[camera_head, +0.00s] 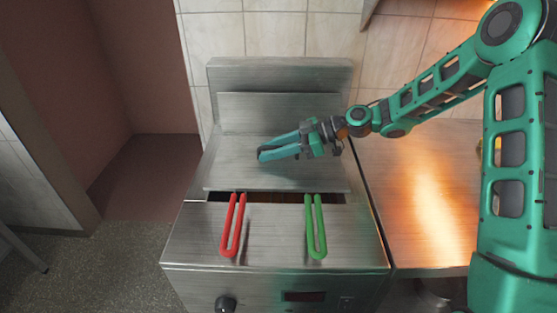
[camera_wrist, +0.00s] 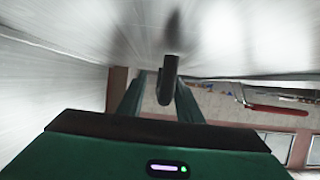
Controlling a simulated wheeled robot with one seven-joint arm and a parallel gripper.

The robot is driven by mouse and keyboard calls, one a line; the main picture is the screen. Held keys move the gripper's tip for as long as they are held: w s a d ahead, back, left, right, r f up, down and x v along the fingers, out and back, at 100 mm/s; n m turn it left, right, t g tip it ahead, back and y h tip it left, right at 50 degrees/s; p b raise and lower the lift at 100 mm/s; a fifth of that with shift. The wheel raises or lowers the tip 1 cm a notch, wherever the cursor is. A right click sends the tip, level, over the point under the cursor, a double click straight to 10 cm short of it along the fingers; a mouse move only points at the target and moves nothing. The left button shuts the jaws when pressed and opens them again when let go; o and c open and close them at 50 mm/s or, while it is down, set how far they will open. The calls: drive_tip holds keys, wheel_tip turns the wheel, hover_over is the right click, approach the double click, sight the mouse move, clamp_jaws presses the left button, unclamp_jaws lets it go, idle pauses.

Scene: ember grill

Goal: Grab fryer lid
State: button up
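The fryer lid (camera_head: 235,176) is a flat metal plate across the back of the fryer top, below an upright back panel. It is bright and blurred in the wrist view (camera_wrist: 235,35). My gripper (camera_head: 262,154) is over the lid, fingers pointing left. The wrist view shows the two green fingers spread apart (camera_wrist: 157,90). The lid's handle is not visible in the head view.
A red basket handle (camera_head: 233,226) and a green one (camera_head: 316,226) lie over the fryer's front (camera_head: 275,235). A dark slot (camera_head: 270,197) shows between lid and front. A metal counter (camera_head: 410,195) adjoins on the right. The floor (camera_head: 110,255) is clear on the left.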

drive_tip(key=shift+x, duration=0.95)
clamp_jaws()
drive_tip(key=shift+r, duration=0.15)
